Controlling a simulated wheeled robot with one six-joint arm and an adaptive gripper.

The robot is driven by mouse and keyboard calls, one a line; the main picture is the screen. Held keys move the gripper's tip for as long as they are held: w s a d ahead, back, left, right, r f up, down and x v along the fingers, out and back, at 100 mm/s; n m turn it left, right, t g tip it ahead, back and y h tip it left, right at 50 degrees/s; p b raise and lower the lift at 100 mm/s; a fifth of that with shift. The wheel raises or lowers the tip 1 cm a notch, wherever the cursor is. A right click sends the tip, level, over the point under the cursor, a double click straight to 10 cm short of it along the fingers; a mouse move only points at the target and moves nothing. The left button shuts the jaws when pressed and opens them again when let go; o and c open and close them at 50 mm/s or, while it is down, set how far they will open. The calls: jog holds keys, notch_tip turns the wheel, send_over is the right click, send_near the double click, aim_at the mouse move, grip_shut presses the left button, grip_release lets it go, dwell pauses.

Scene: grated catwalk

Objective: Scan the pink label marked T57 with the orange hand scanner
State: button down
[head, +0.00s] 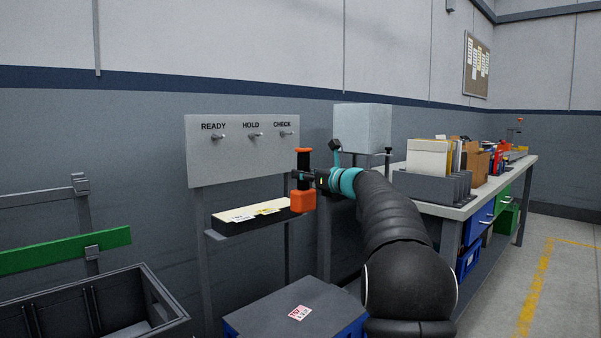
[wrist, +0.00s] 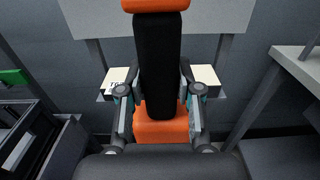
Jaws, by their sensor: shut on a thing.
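The orange hand scanner (head: 303,200) has a black grip and orange ends. It is upright in my gripper (head: 307,181), in front of the shelf under the peg board. In the wrist view the scanner (wrist: 160,125) stands between the two fingers of my gripper (wrist: 160,95), which close on its black grip. The pink label marked T57 (head: 300,313) lies flat on the dark lid of a blue box (head: 265,325), low and in front of the shelf. The scanner is well above the label and apart from it. I do not see the label in the wrist view.
The shelf (head: 228,231) holds a pale and a yellow label. Above it, a board (head: 240,150) has pegs marked READY, HOLD and CHECK. A workbench (head: 440,209) with folders stands right. A dark crate (head: 95,312) and a green rail (head: 70,252) are at left.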

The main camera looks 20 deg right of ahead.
aim_at(306, 185)
jog(key=shift+a+f, duration=0.15)
jog(key=shift+f, duration=0.6)
notch_tip(306, 185, down, 6)
jog(key=b, duration=0.4)
jog(key=shift+r, duration=0.4)
jog(key=shift+r, duration=0.1)
notch_tip(306, 185, up, 3)
jog(key=p, duration=0.3)
jog(key=shift+r, duration=0.15)
jog(key=shift+s+r+p, duration=0.1)
jog(key=shift+r+p, duration=0.4)
jog(key=shift+r, duration=1.75)
